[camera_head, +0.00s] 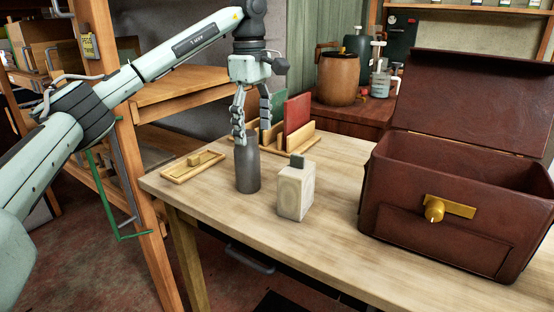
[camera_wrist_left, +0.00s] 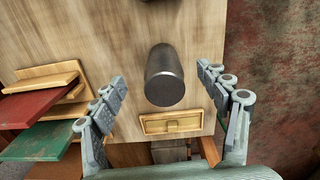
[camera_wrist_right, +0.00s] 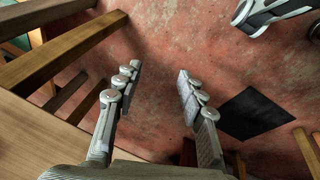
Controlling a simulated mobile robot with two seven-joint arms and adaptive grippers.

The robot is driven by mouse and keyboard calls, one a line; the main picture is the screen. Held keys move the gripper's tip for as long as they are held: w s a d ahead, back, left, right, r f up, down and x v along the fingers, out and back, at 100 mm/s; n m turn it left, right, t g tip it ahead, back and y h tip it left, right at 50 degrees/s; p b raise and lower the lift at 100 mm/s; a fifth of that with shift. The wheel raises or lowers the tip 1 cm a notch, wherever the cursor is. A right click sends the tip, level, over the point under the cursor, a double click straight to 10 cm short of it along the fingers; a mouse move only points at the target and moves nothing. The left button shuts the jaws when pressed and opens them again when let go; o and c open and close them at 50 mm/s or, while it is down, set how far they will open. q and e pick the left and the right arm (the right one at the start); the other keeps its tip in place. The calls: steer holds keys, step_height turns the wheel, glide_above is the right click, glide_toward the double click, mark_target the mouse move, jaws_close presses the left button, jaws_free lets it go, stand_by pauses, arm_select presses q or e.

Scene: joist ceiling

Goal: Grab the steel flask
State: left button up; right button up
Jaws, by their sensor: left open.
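The steel flask (camera_head: 247,167) is a dark grey cylinder with a narrower neck, standing upright on the wooden table. In the left wrist view the flask (camera_wrist_left: 164,76) lies between and beyond the fingertips. My left gripper (camera_head: 251,128) points down just above the flask, with its fingers apart around the top; it also shows open in the left wrist view (camera_wrist_left: 164,92). I cannot tell whether a finger touches the flask. My right gripper (camera_wrist_right: 158,72) shows only in its own wrist view, open and empty above the reddish floor.
A pale block-like bottle (camera_head: 295,192) stands close right of the flask. A small wooden tray (camera_head: 190,167) lies to its left. A rack with red and green panels (camera_head: 296,115) is behind. An open brown leather case (camera_head: 440,235) fills the table's right side.

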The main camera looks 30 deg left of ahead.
mark_target(247, 157)
arm_select(q)
steer(key=shift+n, duration=0.4)
steer(key=f, duration=0.2)
steer(key=a+f, duration=0.1)
steer(key=f, duration=0.1)
steer(key=a+f, duration=0.1)
steer(key=f, duration=0.2)
steer(key=shift+s+a, duration=0.1)
steer(key=shift+s, duration=0.05)
steer(key=shift+f, duration=0.55)
steer(key=c, duration=1.3)
steer(key=shift+c, duration=1)
steer(key=shift+r, duration=0.15)
